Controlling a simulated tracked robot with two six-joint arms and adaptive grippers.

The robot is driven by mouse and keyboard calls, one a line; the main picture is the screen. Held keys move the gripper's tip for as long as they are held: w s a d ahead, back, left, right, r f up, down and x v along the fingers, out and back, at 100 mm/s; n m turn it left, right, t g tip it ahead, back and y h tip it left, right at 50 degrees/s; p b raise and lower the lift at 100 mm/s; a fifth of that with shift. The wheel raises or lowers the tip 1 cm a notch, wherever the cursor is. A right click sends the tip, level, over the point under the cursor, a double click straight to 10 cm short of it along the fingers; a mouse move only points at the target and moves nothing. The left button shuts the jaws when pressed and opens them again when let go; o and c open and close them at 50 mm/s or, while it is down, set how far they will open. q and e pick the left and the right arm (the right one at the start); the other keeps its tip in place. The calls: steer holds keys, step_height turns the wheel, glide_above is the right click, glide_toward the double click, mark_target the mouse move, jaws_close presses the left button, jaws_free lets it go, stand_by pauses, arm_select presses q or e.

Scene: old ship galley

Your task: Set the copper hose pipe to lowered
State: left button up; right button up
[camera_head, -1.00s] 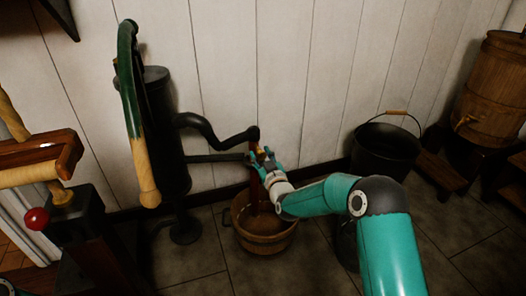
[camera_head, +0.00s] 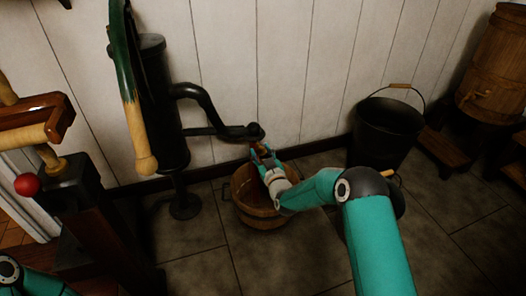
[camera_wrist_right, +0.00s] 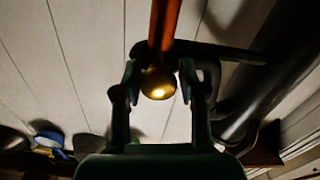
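A black hand pump (camera_head: 160,110) stands against the wall, with its spout (camera_head: 245,132) reaching right over a wooden bucket (camera_head: 262,213). My right gripper (camera_head: 262,153) is just below the spout's end, above the bucket. In the right wrist view, the copper pipe (camera_wrist_right: 167,25) comes in from the top and ends in a rounded brass tip (camera_wrist_right: 158,83). This tip lies between the two fingers of my right gripper (camera_wrist_right: 160,75). The fingers stand apart and look open; contact with the pipe is not clear. In the head view my gripper hides most of the pipe. My left gripper is out of view.
The pump's green and wooden handle (camera_head: 134,105) hangs left of the spout. A black bucket (camera_head: 386,132) stands to the right, and a wooden barrel (camera_head: 492,70) farther right. A wooden stand with a red knob (camera_head: 27,184) is at the left.

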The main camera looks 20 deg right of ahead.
steer(key=shift+o, duration=1.4)
steer(key=shift+f, duration=0.15)
steer(key=shift+o, duration=0.2)
steer(key=s, duration=1.2)
steer(key=shift+d, duration=0.2)
